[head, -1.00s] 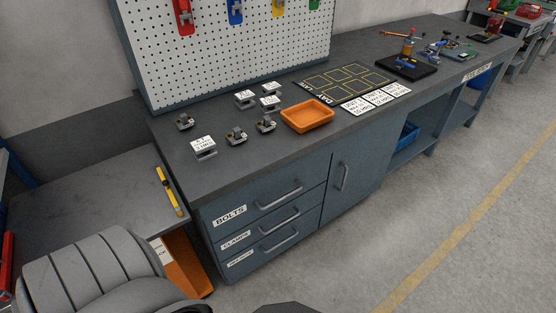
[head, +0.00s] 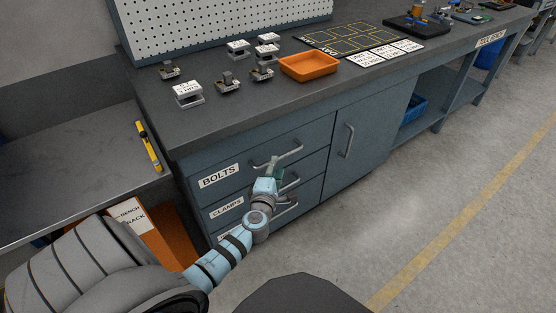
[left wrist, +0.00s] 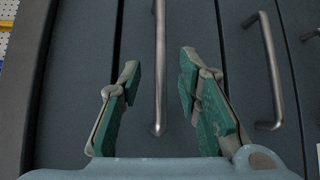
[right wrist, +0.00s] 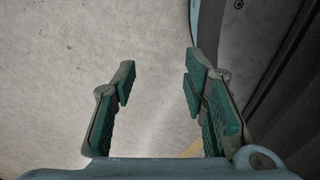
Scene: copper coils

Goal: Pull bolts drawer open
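The bolts drawer (head: 240,170) is the top drawer of the grey-blue bench and looks shut flush with the front. Its bar handle (head: 262,166) is partly covered by my left gripper (head: 280,165), which is at the drawer front. In the left wrist view, the bolts handle (left wrist: 160,60) runs between the two spread fingers of the left gripper (left wrist: 158,62), with gaps on both sides. My right gripper (right wrist: 158,75) is open and empty over bare floor; it is not seen in the head view.
The clamps drawer (head: 222,211) lies just below; its handle (left wrist: 270,75) is beside the left gripper's fingers. A cabinet door (head: 350,150) is to the right. An orange tray (head: 310,66) and several metal parts stand on the bench top. The floor (head: 430,220) ahead is clear.

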